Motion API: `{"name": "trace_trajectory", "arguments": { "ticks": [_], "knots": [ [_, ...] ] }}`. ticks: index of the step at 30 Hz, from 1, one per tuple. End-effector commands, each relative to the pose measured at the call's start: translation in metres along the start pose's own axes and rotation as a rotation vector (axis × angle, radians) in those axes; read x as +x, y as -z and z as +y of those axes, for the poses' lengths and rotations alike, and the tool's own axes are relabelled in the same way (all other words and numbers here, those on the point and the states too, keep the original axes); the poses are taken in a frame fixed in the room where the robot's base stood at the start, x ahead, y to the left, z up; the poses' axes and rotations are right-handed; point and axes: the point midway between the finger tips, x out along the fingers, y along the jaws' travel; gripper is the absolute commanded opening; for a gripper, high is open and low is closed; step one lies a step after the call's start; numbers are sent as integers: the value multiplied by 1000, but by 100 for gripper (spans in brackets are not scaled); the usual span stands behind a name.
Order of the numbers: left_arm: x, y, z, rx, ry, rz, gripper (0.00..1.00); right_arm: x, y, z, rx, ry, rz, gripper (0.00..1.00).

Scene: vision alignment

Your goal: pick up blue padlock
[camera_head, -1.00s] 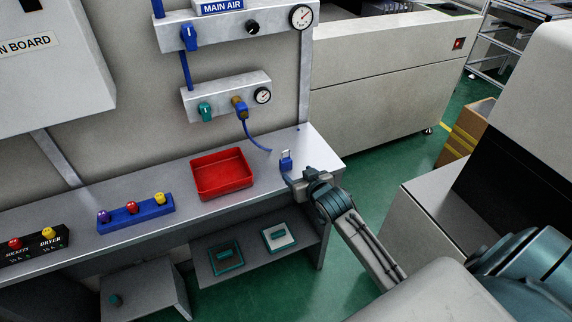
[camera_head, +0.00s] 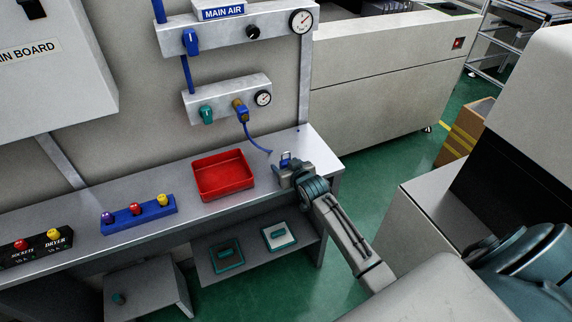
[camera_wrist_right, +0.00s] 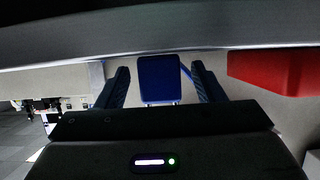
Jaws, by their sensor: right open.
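The blue padlock (camera_head: 285,163) stands on the grey bench near its right end, partly hidden behind my right gripper (camera_head: 284,170) in the head view. In the right wrist view the padlock's blue body (camera_wrist_right: 159,79) sits between the two dark fingers of my right gripper (camera_wrist_right: 160,84). The fingers are open, with a gap visible on each side of the padlock. My left gripper is in neither view.
A red tray (camera_head: 223,175) lies on the bench left of the padlock. A blue hose (camera_head: 252,137) hangs down to the bench behind it. A blue rack with several coloured knobs (camera_head: 138,214) stands further left. The bench's right edge is close to my arm.

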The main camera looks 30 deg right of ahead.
Motion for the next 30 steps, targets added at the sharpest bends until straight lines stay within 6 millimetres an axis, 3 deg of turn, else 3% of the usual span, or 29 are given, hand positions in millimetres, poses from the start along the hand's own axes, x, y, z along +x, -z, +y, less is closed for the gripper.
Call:
{"name": "trace_trajectory", "arguments": {
  "ticks": [3,10,22,30],
  "knots": [
    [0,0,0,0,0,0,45,0,0,0,0,0,0,58],
    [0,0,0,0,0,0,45,0,0,0,0,0,0,13],
    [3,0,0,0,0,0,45,-2,5,0,0,0,3,12],
    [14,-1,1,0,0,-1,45,-16,32,-1,0,1,3,12]
  ]
}}
